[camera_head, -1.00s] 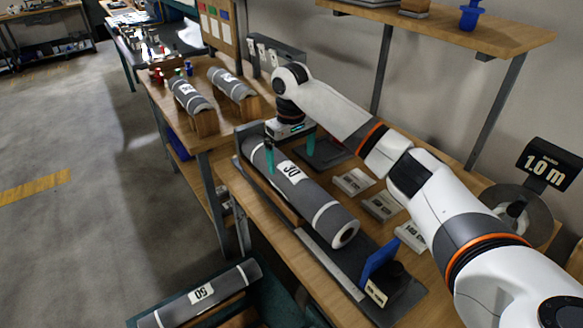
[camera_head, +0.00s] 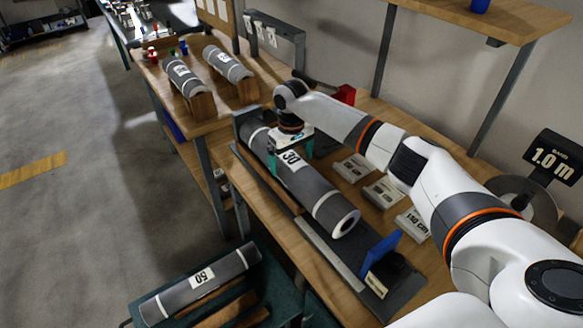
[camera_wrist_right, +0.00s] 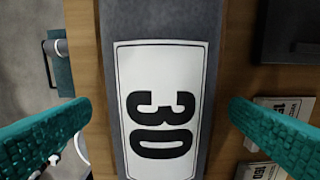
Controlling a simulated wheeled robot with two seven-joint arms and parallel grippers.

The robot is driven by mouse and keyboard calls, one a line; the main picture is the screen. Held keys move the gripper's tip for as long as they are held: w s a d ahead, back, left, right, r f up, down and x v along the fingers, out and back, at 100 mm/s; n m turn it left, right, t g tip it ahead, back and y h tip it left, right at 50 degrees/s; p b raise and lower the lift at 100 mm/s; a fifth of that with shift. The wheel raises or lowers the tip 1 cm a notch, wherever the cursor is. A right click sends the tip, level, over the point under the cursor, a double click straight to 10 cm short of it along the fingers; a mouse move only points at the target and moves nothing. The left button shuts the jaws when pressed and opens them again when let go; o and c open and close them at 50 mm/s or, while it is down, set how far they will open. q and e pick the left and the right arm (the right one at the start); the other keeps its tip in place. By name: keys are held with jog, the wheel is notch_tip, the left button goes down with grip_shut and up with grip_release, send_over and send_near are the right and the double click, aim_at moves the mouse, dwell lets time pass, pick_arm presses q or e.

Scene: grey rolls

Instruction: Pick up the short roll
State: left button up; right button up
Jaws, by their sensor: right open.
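A grey roll labelled 30 (camera_head: 322,195) with white bands lies lengthwise in a holder on the wooden bench. My right gripper (camera_head: 290,157) is open just above this roll, close to its white label, with its teal fingers on either side of it. In the right wrist view the roll (camera_wrist_right: 218,20) runs between the two open fingers (camera_wrist_right: 160,112), with a gap on both sides. A roll labelled 50 (camera_head: 228,268) lies in the teal bin at the lower left. Two more grey rolls (camera_head: 185,80) (camera_head: 228,63) rest on wooden stands farther back. My left gripper is not seen.
A blue upright plate (camera_head: 382,250) stands at the near end of the holder. Small labelled blocks (camera_head: 383,192) lie right of the roll. A 1.0 m sign (camera_head: 551,160) stands at the right. A wooden shelf (camera_head: 490,28) hangs above. The floor on the left is open.

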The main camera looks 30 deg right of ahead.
notch_tip(320, 180, down, 2)
jog(key=shift+f, duration=0.1)
jog(key=c, duration=1.3)
jog(key=shift+r, duration=0.2)
